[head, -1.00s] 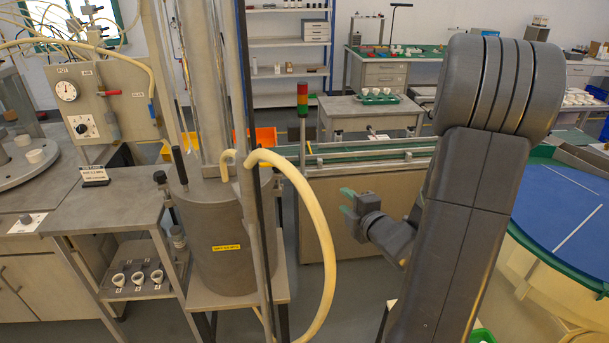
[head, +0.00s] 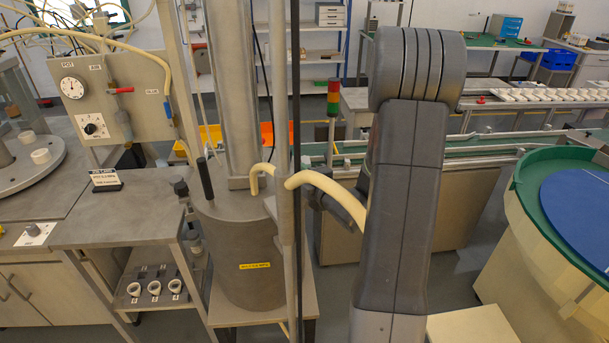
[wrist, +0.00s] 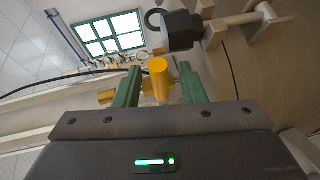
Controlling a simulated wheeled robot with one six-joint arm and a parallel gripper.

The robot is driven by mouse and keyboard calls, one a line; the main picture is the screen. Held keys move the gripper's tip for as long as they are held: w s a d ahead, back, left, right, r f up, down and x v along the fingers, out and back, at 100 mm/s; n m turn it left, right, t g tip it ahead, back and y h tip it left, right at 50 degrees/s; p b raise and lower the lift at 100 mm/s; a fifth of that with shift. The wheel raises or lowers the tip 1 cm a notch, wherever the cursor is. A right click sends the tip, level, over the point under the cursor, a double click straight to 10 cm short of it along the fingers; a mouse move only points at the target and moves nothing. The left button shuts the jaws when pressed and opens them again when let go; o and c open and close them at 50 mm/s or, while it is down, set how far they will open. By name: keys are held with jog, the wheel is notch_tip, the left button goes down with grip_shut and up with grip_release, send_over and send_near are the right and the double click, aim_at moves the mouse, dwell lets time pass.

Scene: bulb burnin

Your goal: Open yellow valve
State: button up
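A yellow cylinder (wrist: 160,84), which looks like the yellow valve's handle, shows in the wrist view between the two green fingers of my gripper (wrist: 160,69). The fingers stand apart, with a gap visible on each side of the cylinder. I cannot tell how deep between them it sits. More yellow parts (wrist: 106,97) show behind the left finger. I cannot make out the yellow valve there.
A grey tank (head: 240,240) with a pale hose (head: 325,183) stands left of my arm. A gauge panel (head: 120,100) is further left, a green-rimmed blue table (head: 585,205) to the right. A black ringed block (wrist: 181,30) is close above the right finger in the wrist view.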

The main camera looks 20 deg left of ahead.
jog(key=shift+w+a, duration=0.15)
jog(key=shift+c, duration=0.5)
grip_shut()
jog(key=shift+r+n+h, duration=0.4)
jog(key=shift+r+n, duration=0.1)
jog(key=shift+n, duration=0.2)
jog(key=shift+a+r+n+h, duration=0.2)
jog(key=shift+r+n+h, duration=0.4)
jog(key=shift+n, duration=0.4)
jog(key=shift+f, duration=0.1)
